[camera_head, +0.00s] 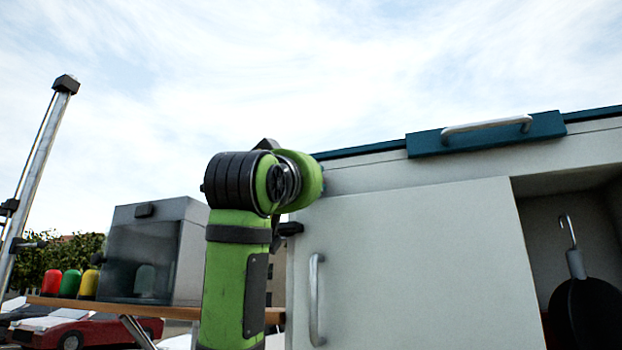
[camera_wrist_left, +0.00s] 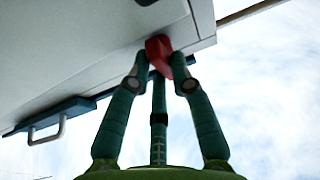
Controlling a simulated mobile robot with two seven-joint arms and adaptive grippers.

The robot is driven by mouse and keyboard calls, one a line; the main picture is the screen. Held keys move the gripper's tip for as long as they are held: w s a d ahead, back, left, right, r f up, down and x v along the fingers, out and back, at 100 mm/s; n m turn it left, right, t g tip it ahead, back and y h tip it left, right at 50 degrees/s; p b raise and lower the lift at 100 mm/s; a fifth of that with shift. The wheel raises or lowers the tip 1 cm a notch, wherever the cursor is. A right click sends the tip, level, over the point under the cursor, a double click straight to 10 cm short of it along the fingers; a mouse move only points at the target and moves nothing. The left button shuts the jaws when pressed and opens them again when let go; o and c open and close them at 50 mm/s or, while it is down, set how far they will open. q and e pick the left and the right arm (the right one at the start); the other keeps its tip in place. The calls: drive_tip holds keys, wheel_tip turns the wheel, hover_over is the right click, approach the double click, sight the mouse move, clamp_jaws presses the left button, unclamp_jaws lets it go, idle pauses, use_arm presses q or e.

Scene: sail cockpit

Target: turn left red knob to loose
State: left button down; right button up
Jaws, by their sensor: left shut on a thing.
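The red knob (camera_wrist_left: 159,46) shows in the left wrist view, on the pale cabinet near its edge. My left gripper (camera_wrist_left: 163,62) has its green fingers closed around the knob, and the fingertips cover part of it. Any marking of the knob's setting cannot be made out. In the head view my green left arm stands upright in front of the cabinet's left edge; the knob and the left gripper are hidden there. My right gripper is in neither view.
The pale cabinet (camera_head: 410,260) has a door handle (camera_head: 316,300) and a blue latch with a handle (camera_head: 487,132) on top. A black pan (camera_head: 585,312) hangs in its opening. At left, a grey box (camera_head: 190,240) and red, green and yellow bottles stand on a wooden shelf (camera_head: 180,311).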

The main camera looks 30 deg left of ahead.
use_arm(q)
drive_tip(key=shift+s+r, duration=0.2)
drive_tip(key=shift+r, duration=0.1)
drive_tip(key=c, duration=1.2)
unclamp_jaws()
drive_tip(key=shift+o, duration=0.5)
drive_tip(key=shift+w+a+f, duration=0.1)
drive_tip(key=shift+w+f, duration=0.1)
drive_tip(key=shift+w, duration=0.1)
drive_tip(key=v, duration=0.8)
